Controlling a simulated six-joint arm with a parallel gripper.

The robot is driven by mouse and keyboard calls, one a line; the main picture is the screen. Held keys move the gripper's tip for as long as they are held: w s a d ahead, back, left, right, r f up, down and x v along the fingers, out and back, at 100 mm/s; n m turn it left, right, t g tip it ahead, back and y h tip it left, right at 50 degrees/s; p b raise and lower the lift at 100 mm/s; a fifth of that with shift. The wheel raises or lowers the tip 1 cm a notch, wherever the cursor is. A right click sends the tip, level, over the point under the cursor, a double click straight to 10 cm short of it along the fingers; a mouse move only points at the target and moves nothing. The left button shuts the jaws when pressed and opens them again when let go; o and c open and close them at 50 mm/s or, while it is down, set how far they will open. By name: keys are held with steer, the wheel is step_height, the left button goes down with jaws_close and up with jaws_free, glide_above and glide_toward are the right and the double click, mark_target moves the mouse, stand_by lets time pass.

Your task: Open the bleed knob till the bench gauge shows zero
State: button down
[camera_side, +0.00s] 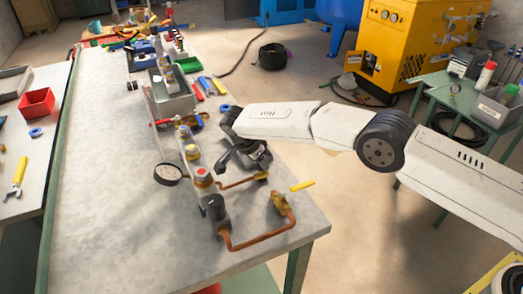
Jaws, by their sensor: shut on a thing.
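A round gauge (168,174) with a dark rim stands at the left side of the pipe and valve assembly (203,180) on the grey bench (110,190). Its needle is too small to read. My gripper (222,162) reaches in from the right, low over the bench, with its dark fingers against the right side of the assembly. It is shut on a small part there, which looks to be the bleed knob. The fingers hide the knob, so I cannot tell how far it is turned.
A grey tray (172,100) and loose tools stand behind. The bench's left half is mostly clear. A red bin (36,102) sits on the left table.

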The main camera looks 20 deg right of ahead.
steer(key=shift+f+m+g, duration=0.1)
steer(key=shift+m+g, duration=0.4)
steer(key=shift+m, duration=0.8)
stand_by(0.4)
steer(key=shift+c, duration=1.5)
jaws_free()
steer(key=shift+r, duration=0.2)
steer(key=shift+r, duration=1.3)
steer(key=shift+s+r, duration=0.1)
steer(key=shift+r, duration=0.2)
steer(key=s+d+r, duration=0.4)
steer(key=s+r, duration=0.5)
steer(key=s, duration=0.4)
steer(key=shift+r, duration=0.25)
